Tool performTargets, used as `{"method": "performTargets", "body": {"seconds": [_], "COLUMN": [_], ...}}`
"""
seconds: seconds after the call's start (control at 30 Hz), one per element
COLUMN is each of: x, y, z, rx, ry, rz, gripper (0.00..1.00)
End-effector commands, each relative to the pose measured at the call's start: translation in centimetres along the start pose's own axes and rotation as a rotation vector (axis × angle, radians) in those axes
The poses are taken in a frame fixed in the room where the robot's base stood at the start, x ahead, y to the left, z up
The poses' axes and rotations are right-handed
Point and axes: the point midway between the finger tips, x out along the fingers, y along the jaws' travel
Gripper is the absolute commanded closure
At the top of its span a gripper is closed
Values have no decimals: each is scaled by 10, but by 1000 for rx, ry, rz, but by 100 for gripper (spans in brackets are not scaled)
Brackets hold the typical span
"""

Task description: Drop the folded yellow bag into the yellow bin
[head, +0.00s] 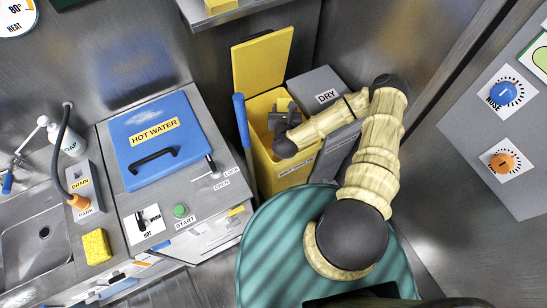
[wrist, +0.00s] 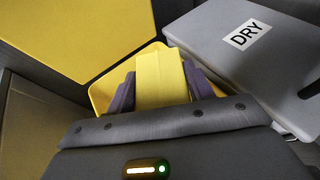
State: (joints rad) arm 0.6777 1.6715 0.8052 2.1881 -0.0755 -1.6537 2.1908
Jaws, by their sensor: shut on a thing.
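The yellow bin (head: 290,174) stands open, with its yellow lid (head: 262,60) raised at the back; the lid also fills the upper left of the wrist view (wrist: 70,35). My gripper (head: 278,118) is over the bin's mouth, pointing down into it. In the wrist view my gripper (wrist: 160,88) is shut on the folded yellow bag (wrist: 160,72), a flat yellow block between the two dark fingers. The bin's rim (wrist: 99,97) shows around and behind the fingers.
A grey bin marked DRY (head: 318,86) stands close on the right. A blue-handled tool (head: 242,130) stands at the bin's left. The hot water unit with a blue lid (head: 160,150) is further left, beside a sink (head: 40,235) and a yellow sponge (head: 96,246).

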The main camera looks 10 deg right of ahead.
Motion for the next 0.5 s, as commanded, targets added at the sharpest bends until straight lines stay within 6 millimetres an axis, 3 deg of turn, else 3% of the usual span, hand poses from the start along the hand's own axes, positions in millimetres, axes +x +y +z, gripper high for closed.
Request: {"method": "performTargets", "body": {"seconds": [0.1,0.43,0.47,0.5], "x": [4,4,4,4], "y": [1,1,1,0], "z": [-9,-9,-9,-9], "rx": [-1,-1,0,0], "ry": [-1,-1,-1,-1], "rz": [2,2,1,1], "gripper": [70,70,42,34]}}
